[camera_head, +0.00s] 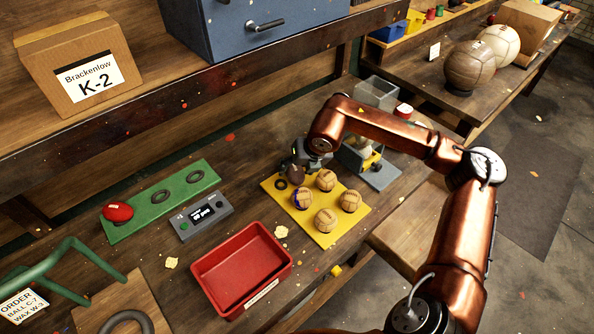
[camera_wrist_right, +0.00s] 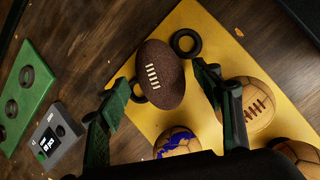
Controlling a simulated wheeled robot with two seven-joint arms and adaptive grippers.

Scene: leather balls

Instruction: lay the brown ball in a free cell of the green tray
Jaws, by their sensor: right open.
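The brown ball (camera_head: 295,174), dark and oval with white laces, is at the back left of the yellow tray (camera_head: 327,237). In the right wrist view the brown ball (camera_wrist_right: 160,74) lies between the spread fingers of my right gripper (camera_wrist_right: 163,90), toward their tips. My right gripper (camera_head: 301,160) is open; I cannot tell whether it touches the ball. The green tray (camera_head: 141,216) lies to the left with a red ball (camera_head: 117,212) in its left cell. Its middle ring (camera_head: 160,197) and right ring (camera_head: 195,176) are empty. My left gripper is not in view.
Several tan balls (camera_head: 325,220) sit on the yellow tray beside my right gripper, one with blue marks (camera_head: 302,199). A grey display box (camera_head: 204,217) stands between the trays. A red bin (camera_head: 243,267) is in front, and a shelf overhangs the back.

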